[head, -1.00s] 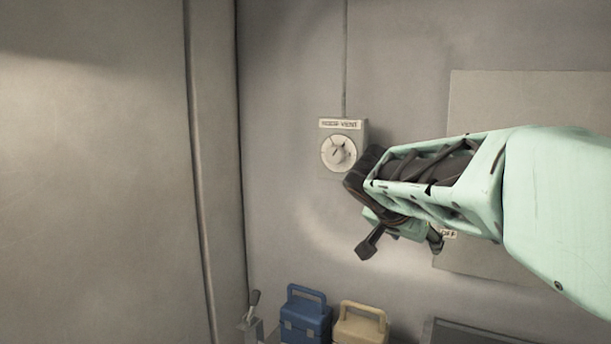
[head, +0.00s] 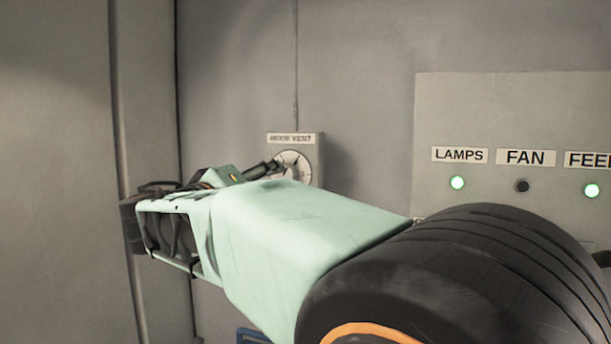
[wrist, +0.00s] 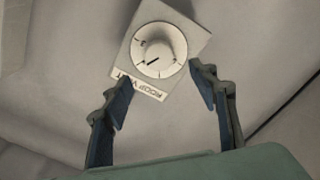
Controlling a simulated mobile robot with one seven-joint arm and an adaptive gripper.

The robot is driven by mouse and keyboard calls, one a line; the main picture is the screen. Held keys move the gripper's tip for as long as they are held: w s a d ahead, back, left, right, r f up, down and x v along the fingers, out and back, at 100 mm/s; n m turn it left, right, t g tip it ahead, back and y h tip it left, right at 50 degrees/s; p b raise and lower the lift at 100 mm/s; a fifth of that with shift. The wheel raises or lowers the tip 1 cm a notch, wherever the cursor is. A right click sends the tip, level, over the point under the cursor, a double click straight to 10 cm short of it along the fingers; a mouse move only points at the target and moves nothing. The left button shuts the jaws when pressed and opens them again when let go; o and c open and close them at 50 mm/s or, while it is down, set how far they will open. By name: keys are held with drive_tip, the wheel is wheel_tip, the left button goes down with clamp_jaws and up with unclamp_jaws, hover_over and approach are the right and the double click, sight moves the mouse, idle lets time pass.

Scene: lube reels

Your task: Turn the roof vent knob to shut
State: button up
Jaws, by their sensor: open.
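The roof vent box (head: 318,153) is on the wall left of centre in the head view, labelled ROOF VENT. Its white dial (head: 291,160) is partly hidden behind my arm and fingers. In the wrist view the round white knob (wrist: 157,47) shows whole on its box (wrist: 188,28), turned nearly upside down, with a dark pointer line and tick marks. My gripper (wrist: 162,92) is open and empty, its two dark blue fingers spread below the box. The knob lies beyond the fingertips, not between them. In the head view a finger of my gripper (head: 262,170) shows beside the dial.
A wall panel (head: 510,115) on the right has labels LAMPS, FAN and a cut-off one. A conduit (head: 296,70) runs up from the box. A blue case (head: 250,336) shows low down.

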sight(283, 175)
drive_tip(key=p+x, duration=0.1)
drive_tip(key=x, duration=0.9)
drive_tip(key=shift+d+p, duration=0.1)
drive_tip(key=shift+p, duration=0.25)
drive_tip(key=shift+c, duration=0.7)
drive_tip(key=c, duration=1)
